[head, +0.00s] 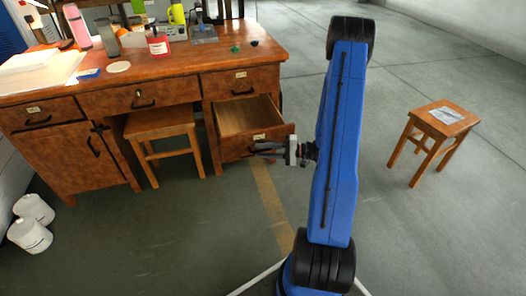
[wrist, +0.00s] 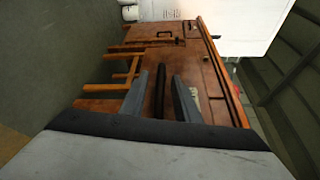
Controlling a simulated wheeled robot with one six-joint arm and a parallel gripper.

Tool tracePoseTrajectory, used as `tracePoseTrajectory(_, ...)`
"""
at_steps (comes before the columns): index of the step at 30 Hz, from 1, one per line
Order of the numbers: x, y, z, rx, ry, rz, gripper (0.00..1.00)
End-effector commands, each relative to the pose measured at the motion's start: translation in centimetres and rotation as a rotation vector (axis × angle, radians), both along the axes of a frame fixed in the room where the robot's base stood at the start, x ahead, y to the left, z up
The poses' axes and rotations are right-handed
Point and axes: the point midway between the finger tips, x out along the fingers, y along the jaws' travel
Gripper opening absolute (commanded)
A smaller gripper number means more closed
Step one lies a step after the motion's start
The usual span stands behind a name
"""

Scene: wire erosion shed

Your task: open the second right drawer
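The wooden desk (head: 150,85) has a column of drawers on its right side. The second right drawer (head: 245,117) is pulled well out, and its bare, empty-looking inside shows. Its front carries a small pale label and a dark handle, which my gripper partly covers in the head view. My gripper (head: 268,150) is at this drawer front, coming from the right. In the wrist view, the two grey fingers of my gripper (wrist: 160,95) stand apart, with the black handle (wrist: 160,92) between them. Gaps seem to show on both sides of the handle.
The top right drawer (head: 230,82) is shut. A wooden stool (head: 158,125) stands under the desk, and another stool (head: 440,120) with a paper stands at the right. White containers (head: 30,233) sit on the floor at the left. Open floor lies before the desk.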

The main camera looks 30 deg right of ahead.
Motion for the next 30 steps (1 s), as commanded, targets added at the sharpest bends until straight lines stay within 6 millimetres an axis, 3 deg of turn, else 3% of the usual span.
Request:
tracePoseTrajectory(8, -1.7, -2.3, 0.2, -0.001, -0.001, -0.004, 0.29)
tracePoseTrajectory(30, -9.6, -12.3, 1.3, 0.000, -0.001, -0.003, 0.29)
